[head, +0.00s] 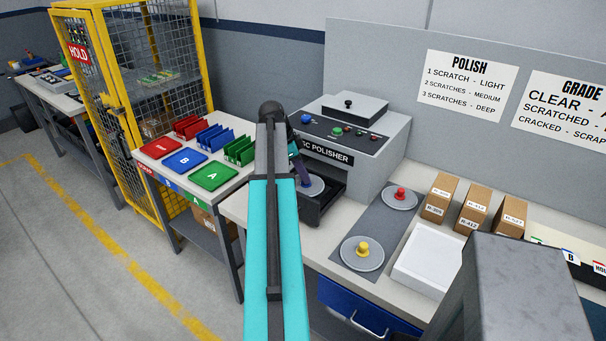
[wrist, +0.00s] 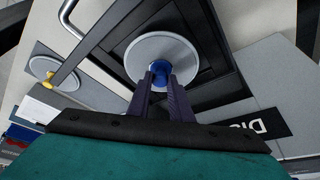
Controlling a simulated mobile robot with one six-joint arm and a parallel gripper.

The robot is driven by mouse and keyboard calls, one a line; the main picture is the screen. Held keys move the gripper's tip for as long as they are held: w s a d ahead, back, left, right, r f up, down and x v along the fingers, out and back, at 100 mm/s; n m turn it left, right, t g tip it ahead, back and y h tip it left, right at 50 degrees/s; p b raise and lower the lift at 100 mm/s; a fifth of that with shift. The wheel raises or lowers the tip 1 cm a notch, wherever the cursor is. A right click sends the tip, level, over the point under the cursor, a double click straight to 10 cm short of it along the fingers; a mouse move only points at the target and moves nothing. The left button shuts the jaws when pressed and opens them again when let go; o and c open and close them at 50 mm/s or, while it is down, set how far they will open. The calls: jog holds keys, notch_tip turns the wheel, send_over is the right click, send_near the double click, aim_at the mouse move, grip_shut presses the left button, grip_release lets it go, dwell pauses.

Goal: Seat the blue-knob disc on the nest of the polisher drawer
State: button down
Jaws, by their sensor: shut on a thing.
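The blue-knob disc is a flat grey disc (wrist: 140,58) with a blue knob (wrist: 161,68). My gripper (wrist: 160,80) is shut on the knob, its two dark fingers on either side. In the head view the disc (head: 315,188) shows partly behind my arm, and my gripper (head: 301,171) reaches down to it. The black polisher drawer (head: 322,208) stands pulled out from the grey polisher (head: 372,158); its dark frame also shows around the disc in the wrist view (wrist: 207,92). The disc hides the nest. I cannot tell whether the disc touches it.
A yellow-knob disc (head: 351,260) and a red-knob disc (head: 388,203) lie on a grey mat right of the drawer. A white tray (head: 425,285) and small brown boxes (head: 474,209) are farther right. A side table with red, blue and green bins (head: 208,175) stands left.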

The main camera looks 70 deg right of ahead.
jog(key=shift+f+b, duration=0.55)
jog(key=shift+f, duration=0.55)
dwell(0.6)
jog(key=c, duration=1.1)
grip_release()
jog(key=shift+r, duration=0.2)
jog(key=shift+r+p, duration=2.1)
jog(key=shift+r, duration=1.75)
